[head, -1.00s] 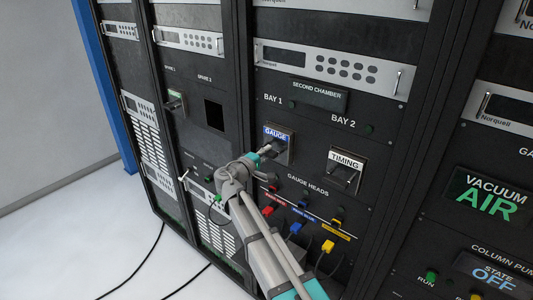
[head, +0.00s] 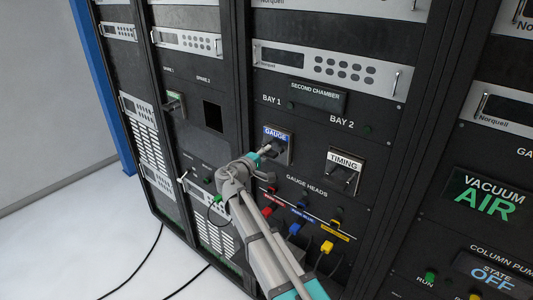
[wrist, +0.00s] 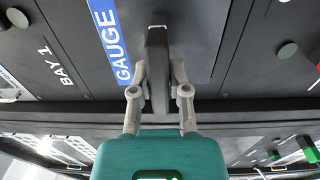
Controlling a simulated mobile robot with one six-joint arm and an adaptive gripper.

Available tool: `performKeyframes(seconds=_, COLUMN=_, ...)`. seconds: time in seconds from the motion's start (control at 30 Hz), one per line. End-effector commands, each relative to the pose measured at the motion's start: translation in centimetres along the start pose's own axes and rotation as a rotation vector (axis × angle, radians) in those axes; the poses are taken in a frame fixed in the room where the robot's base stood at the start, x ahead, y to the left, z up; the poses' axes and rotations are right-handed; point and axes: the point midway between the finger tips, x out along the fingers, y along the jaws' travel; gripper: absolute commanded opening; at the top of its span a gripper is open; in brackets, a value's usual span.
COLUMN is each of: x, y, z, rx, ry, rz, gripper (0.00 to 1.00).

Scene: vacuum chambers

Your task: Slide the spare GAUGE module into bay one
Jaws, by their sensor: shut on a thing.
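The GAUGE module (head: 275,134), with a blue label and a dark handle, is at the bay one opening below the BAY 1 marking. Its face looks about level with the panel, but I cannot tell whether it is fully seated. My gripper (head: 268,150) is at its front. In the wrist view the fingers (wrist: 158,92) are closed on both sides of the module's dark handle (wrist: 158,45). The blue GAUGE label (wrist: 110,42) stands beside the handle. The gripper covers part of the module's lower face in the head view.
The TIMING module (head: 345,165) sits in bay two, to the right. Colored gauge-head plugs with cables hang below, including a yellow plug (head: 327,247). At left, a green-labelled module (head: 175,103) sits under SPARE 1, and the SPARE 2 opening (head: 213,115) is empty and dark.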

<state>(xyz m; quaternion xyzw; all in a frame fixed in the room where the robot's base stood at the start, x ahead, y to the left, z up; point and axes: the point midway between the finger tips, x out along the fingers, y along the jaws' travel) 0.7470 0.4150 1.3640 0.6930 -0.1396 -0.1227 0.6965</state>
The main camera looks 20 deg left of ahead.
Motion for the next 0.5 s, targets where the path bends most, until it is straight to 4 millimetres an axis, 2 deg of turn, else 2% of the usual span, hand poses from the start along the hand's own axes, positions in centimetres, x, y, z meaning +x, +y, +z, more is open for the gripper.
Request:
performKeyframes(seconds=0.47, x=0.50, y=0.08, z=-0.01, rx=-0.002, ry=-0.001, rz=0.003, gripper=0.00)
performKeyframes(seconds=0.5, x=0.52, y=0.09, z=-0.01, rx=-0.002, ry=-0.001, rz=0.004, gripper=0.24)
